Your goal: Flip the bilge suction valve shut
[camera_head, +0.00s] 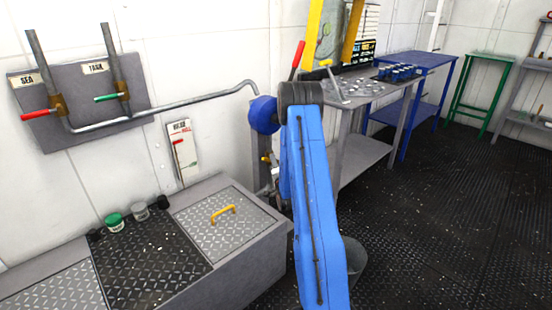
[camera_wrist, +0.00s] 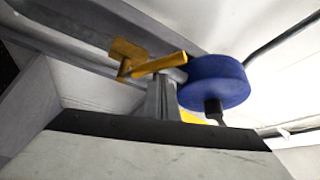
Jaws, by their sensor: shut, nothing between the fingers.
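A brass valve (camera_wrist: 126,54) with a yellow lever (camera_wrist: 160,63) sits on a grey pipe in the wrist view, left of a blue round pump body (camera_wrist: 222,80). The lever slants up to the right, at an angle to the pipe. I see no label on this valve. My gripper (camera_wrist: 168,80) is shut and empty; its fingertips appear just below the lever, and I cannot tell whether they touch it. In the head view my blue arm hides the gripper; a small yellow bit of the valve lever (camera_head: 266,159) shows beside it, under the pump body (camera_head: 263,114).
A wall panel (camera_head: 133,78) carries SEA and TANK valves with a red lever (camera_head: 39,114) and a green lever (camera_head: 106,97). Below is a low locker (camera_head: 239,271) with a yellow-handled hatch (camera_head: 223,214). A grey workbench (camera_head: 362,158) stands behind my arm. Floor at right is clear.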

